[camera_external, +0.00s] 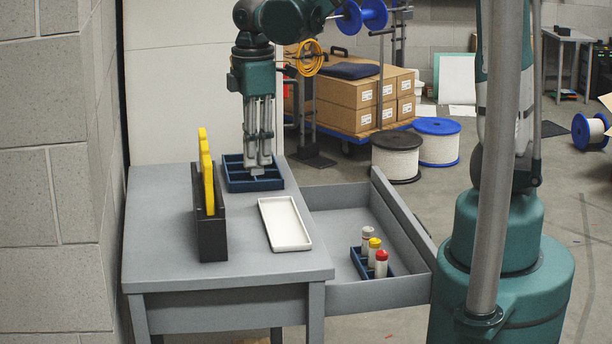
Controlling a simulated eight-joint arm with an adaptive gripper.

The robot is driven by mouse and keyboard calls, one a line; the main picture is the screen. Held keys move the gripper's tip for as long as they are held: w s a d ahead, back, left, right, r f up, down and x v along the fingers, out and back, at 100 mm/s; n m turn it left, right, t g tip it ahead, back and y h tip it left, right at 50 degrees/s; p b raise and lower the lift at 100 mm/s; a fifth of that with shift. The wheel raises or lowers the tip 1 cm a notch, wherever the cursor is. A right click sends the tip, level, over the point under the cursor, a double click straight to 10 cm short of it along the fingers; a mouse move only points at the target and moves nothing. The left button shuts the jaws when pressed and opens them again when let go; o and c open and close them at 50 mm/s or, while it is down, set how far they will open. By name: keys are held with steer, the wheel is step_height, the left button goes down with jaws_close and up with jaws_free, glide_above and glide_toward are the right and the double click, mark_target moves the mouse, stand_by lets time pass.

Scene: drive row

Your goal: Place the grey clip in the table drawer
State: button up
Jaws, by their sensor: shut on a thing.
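My gripper (258,168) points straight down over the dark blue compartment tray (236,184) at the back of the grey table. It is shut on the grey clip (257,172), a small light grey piece between the fingertips, partly hidden by them. I cannot tell whether the clip touches the tray floor. The table drawer (330,222) is pulled out on the table's right side. It holds a small blue rack (359,263) with several capped bottles near its front; the rest of its visible floor is bare.
A white shallow tray (284,224) lies on the table by the drawer side. A black holder (210,235) with yellow pieces (207,175) stands upright left of it. The drawer's raised far wall (403,217) borders my teal base.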

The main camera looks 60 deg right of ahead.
steer(key=w+d+m+b, duration=0.1)
steer(key=w+d+b, duration=0.15)
steer(key=d, duration=0.75)
steer(key=w+d+b, duration=0.2)
steer(key=w+d, duration=0.1)
steer(key=d, duration=0.6)
steer(key=m+b, duration=0.1)
steer(key=b, duration=0.4)
glide_above(341, 227)
step_height(341, 227, down, 20)
steer(key=shift+w, duration=0.15)
steer(key=shift+d, duration=0.1)
steer(key=shift+f+b, duration=0.65)
steer(key=shift+f, duration=2.5)
steer(key=shift+f+b, duration=0.5)
steer(key=shift+f, duration=1.35)
steer(key=shift+f, duration=0.2)
